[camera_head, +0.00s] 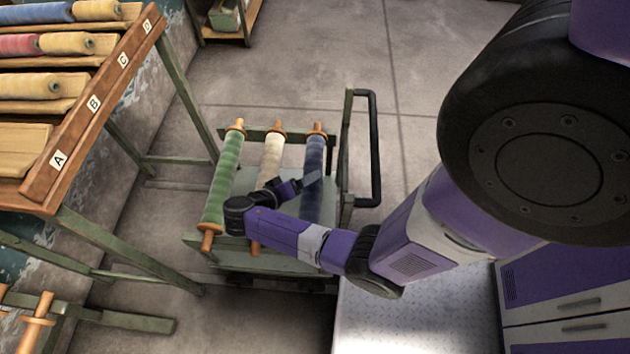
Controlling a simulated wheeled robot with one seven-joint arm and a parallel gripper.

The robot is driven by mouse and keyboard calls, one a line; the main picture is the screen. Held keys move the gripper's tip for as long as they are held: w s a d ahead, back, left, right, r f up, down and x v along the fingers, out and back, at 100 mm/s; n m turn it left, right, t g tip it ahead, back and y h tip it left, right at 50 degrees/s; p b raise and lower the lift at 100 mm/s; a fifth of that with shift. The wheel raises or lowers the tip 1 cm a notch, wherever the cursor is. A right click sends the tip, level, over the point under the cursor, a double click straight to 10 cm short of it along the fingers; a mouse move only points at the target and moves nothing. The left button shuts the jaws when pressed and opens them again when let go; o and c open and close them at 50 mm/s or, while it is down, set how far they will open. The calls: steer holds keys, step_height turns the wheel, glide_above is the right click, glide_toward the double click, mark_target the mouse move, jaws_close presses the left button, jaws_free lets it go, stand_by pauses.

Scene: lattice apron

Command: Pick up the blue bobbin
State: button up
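The blue bobbin (314,152) lies lengthwise on the right side of a green cart (275,262). A wooden peg shows at its far end; its near end is hidden behind my arm. My gripper (314,179) is over the middle of the blue bobbin in the picture, its grey end pointing right. I cannot tell whether it touches the bobbin or whether its fingers are apart. A cream bobbin (271,158) lies in the middle, partly covered by my wrist. A green bobbin (224,178) lies at the left.
The cart has a dark upright handle (374,150) on its right. A slanted wooden rack (97,100) labelled A to D holds yellow, red and blue rolls at the left. Another wooden-pegged bobbin (36,322) shows at bottom left. The floor behind the cart is clear.

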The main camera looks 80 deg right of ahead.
steer(key=x, duration=0.6)
steer(key=shift+d+f, duration=0.1)
steer(key=shift+f, duration=0.4)
steer(key=shift+c, duration=0.4)
steer(key=shift+w, duration=0.1)
jaws_close()
